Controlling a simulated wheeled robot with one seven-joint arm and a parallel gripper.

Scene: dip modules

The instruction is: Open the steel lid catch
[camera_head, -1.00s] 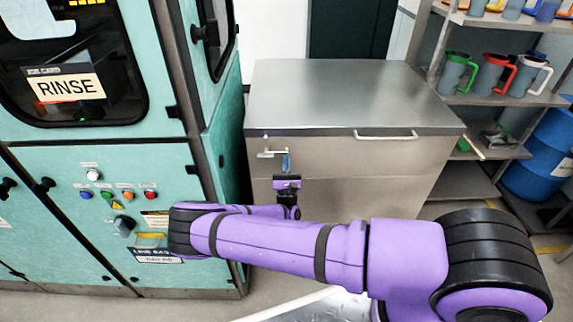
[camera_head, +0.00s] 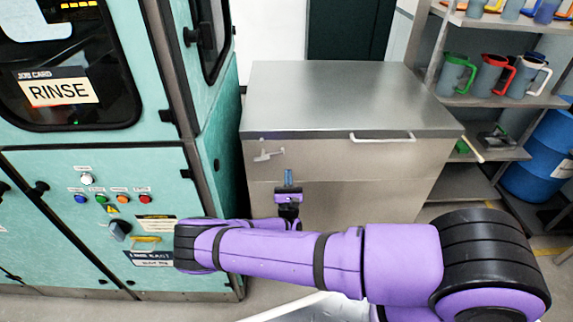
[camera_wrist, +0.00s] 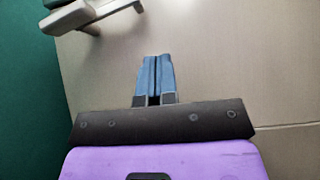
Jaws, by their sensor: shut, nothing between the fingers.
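The steel lid catch (camera_head: 268,155) is a small pale lever on the upper left front of the steel chest (camera_head: 345,95). In the wrist view the catch (camera_wrist: 98,14) shows at the top left, with its bar pointing right. My gripper (camera_head: 288,174) is below and a little right of the catch, apart from it. Its blue fingers (camera_wrist: 154,75) are together and hold nothing. They point at the bare front panel; I cannot tell how far they are from it. The chest's lid is down.
A bar handle (camera_head: 382,137) runs along the front of the lid at right. The teal rinse machine (camera_head: 165,170) stands close on the left. A shelf with jugs (camera_head: 490,75) and a blue drum (camera_head: 540,155) are at right. The lid's top is clear.

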